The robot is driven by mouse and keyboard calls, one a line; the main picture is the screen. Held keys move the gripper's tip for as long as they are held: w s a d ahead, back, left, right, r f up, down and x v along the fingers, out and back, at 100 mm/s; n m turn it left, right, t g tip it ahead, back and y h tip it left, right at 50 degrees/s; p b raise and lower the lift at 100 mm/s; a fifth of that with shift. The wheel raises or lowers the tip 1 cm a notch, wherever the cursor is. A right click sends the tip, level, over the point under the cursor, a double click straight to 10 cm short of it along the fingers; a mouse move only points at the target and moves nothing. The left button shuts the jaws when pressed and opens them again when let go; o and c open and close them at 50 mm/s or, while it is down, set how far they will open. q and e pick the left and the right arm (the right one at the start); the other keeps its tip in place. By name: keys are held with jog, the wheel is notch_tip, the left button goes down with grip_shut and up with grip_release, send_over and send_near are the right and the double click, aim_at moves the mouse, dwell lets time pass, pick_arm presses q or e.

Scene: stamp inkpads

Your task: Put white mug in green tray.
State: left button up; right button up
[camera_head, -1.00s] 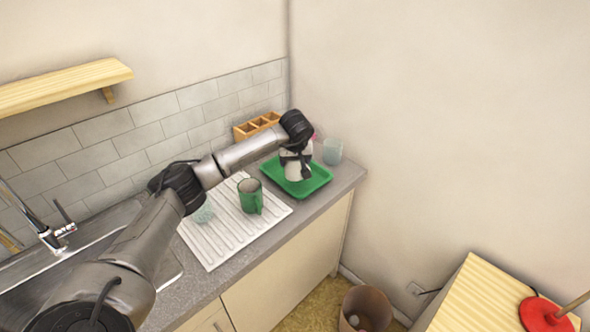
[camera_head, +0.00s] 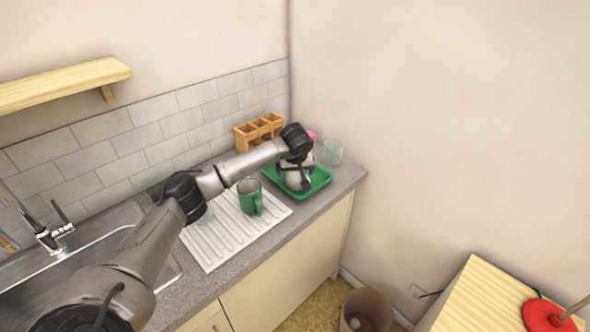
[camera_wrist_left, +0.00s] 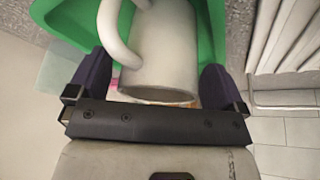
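The white mug (camera_head: 283,181) is at the green tray (camera_head: 322,180) on the far right of the counter, partly hidden by my left gripper (camera_head: 293,181). My left gripper reaches down over the tray with the mug between its fingers. I cannot tell if the mug's base touches the tray. My right gripper is not in view.
A green mug (camera_head: 250,197) stands on a white drying board (camera_head: 222,238) left of the tray. A clear glass (camera_head: 332,152) and a wooden divided box (camera_head: 258,132) stand near the tray. The sink and faucet (camera_head: 48,236) are at left.

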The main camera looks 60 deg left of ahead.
pick_arm(q)
jog(key=shift+r, duration=0.35)
jog(key=p+v, duration=0.3)
jog(key=v, duration=0.8)
jog(key=shift+d+r, duration=0.2)
jog(key=shift+r, duration=0.1)
